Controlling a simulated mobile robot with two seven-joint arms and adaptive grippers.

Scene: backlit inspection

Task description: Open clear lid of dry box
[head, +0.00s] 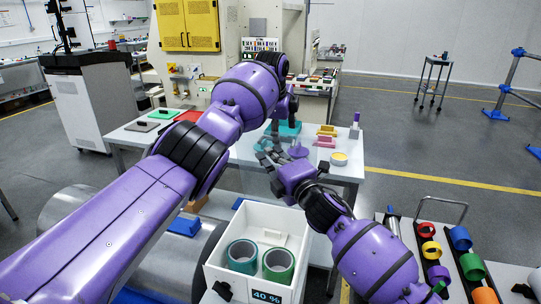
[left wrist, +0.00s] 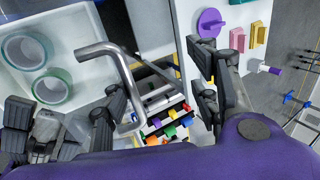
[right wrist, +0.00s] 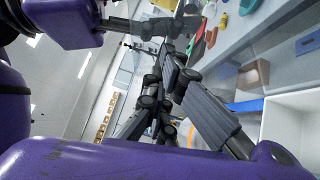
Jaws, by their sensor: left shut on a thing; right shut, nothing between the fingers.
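The white dry box (head: 213,268) stands at the bottom centre of the head view, with a green tape roll (head: 279,265) and another roll (head: 242,256) inside. Its clear lid (head: 248,183) is hard to see; a faint pane seems to stand raised behind the box. A grey bent handle (left wrist: 112,72) crosses the left wrist view between the fingers of my left gripper (left wrist: 160,95), which is shut on it; the contact is partly hidden. My right gripper (head: 266,160) is shut and empty beyond the box, close below my left gripper; its fingers meet in the right wrist view (right wrist: 165,85).
A rack with coloured rolls (head: 460,238) stands at the right. My two forearms are close together above the box, leaving little room between them.

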